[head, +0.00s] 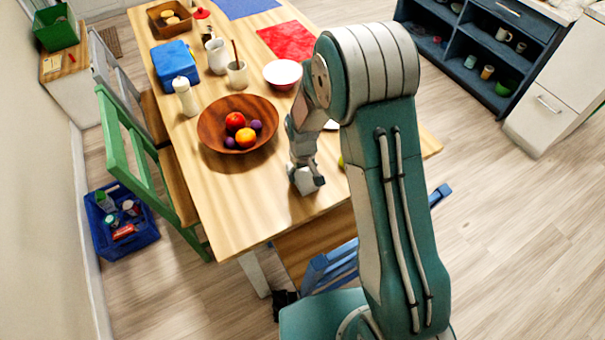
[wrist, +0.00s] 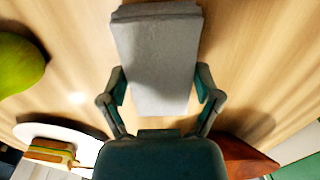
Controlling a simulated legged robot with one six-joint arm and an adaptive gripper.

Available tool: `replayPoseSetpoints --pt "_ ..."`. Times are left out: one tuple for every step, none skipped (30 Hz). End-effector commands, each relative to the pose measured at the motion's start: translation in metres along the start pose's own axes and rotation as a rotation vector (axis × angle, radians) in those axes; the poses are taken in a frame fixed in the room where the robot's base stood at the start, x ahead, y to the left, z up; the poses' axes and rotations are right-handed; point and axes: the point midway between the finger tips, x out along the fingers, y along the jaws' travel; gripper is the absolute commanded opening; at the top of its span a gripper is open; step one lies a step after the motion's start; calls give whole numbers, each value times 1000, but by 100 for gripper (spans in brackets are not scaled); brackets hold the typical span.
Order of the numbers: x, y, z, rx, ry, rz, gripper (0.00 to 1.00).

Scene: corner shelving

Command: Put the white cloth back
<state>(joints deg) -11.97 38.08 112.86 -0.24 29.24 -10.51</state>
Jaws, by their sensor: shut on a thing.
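The white cloth (wrist: 155,60) is a folded, pale grey-white block in the wrist view. My gripper (wrist: 160,95) is shut on it, with one finger against each long side. In the head view my gripper (head: 306,180) is low over the near part of the wooden table (head: 240,215), right of the fruit bowl. The cloth is small there and partly hidden by the fingers. I cannot tell whether it touches the tabletop.
A wooden bowl of fruit (head: 210,135) stands left of my gripper. A green fruit (wrist: 18,62) and a white plate (wrist: 85,150) with food lie close by. A blue crate (head: 140,240) is on the floor, and dark shelving (head: 480,45) stands at right. The table's near left corner is clear.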

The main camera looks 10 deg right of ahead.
Motion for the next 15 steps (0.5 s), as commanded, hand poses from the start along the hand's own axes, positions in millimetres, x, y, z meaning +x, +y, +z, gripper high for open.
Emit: replayPoseSetpoints --pt "6 0 0 0 0 0 44" --pt "8 0 0 0 1 0 44" --pt "9 0 0 0 2 0 38" --pt "8 0 0 0 3 1 37" --pt "8 0 0 0 3 1 37" --pt "8 0 0 0 3 1 37" --pt "8 0 0 0 2 1 37" --pt "8 0 0 0 2 0 91" --pt "8 0 0 0 2 0 100" --pt "8 0 0 0 2 0 100" --pt "8 0 0 0 2 1 100" --pt "8 0 0 0 2 1 100" --pt "8 0 0 0 2 1 100" --pt "8 0 0 0 2 1 100" --pt "8 0 0 0 2 1 100"
